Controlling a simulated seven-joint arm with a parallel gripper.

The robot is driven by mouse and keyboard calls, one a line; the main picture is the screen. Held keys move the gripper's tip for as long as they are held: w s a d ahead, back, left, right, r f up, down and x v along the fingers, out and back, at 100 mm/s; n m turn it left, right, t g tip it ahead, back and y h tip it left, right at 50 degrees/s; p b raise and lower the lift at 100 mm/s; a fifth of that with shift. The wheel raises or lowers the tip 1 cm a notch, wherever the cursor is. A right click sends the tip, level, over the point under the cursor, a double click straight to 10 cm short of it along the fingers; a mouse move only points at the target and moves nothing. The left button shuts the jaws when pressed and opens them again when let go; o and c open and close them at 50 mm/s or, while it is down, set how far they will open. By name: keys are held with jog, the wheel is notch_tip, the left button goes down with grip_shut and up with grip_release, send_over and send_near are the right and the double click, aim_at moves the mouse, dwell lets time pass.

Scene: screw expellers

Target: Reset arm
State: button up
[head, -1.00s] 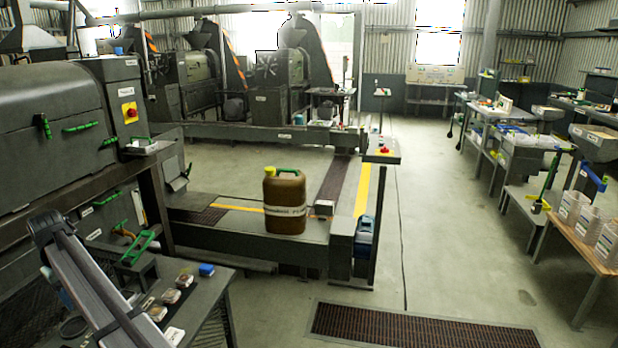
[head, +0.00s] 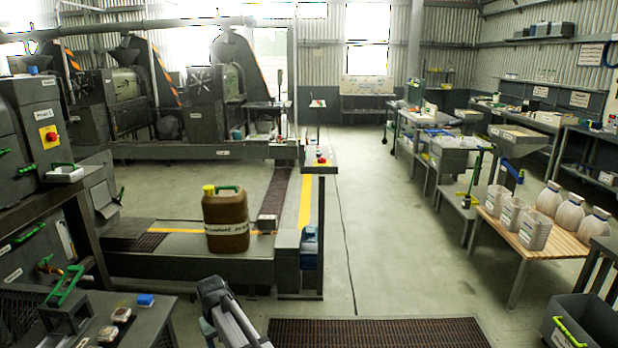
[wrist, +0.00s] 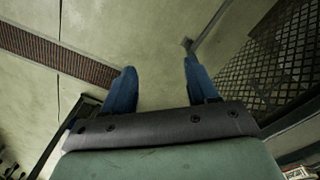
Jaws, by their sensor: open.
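In the wrist view my gripper (wrist: 156,88) has its two blue fingers apart with nothing between them. Behind the fingers lies bare concrete floor (wrist: 150,30). A dark mesh panel (wrist: 275,60) is to the right of the fingers and a brown floor grate (wrist: 60,58) is to the left. In the head view part of my arm shows at the bottom, left of the floor grate (head: 380,333). My fingers cannot be made out in the head view.
A brown jerrycan (head: 226,222) with a yellow cap stands on a low machine bed. A wooden table (head: 518,238) with white containers stands right. Open floor lies between.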

jog(key=s+d+f+m, duration=0.15)
jog(key=d+f, duration=0.25)
jog(key=d, duration=0.9)
jog(key=s+d+f+m, duration=0.1)
jog(key=d+f+m, duration=0.25)
jog(key=d, duration=0.85)
jog(key=s+d+f+m, duration=0.1)
jog(key=s+d+f, duration=0.1)
jog(key=s+d, duration=0.5)
jog(key=s+d+f+m, duration=0.2)
jog(key=s+d, duration=0.1)
jog(key=d, duration=0.9)
jog(key=s+f+g, duration=0.3)
jog(key=s+f, duration=0.7)
jog(key=s, duration=0.5)
jog(key=s+f+g, duration=0.4)
jog(key=s+f, duration=0.7)
jog(key=s, duration=0.3)
jog(key=shift+s+d, duration=0.2)
jog(key=shift+s, duration=0.2)
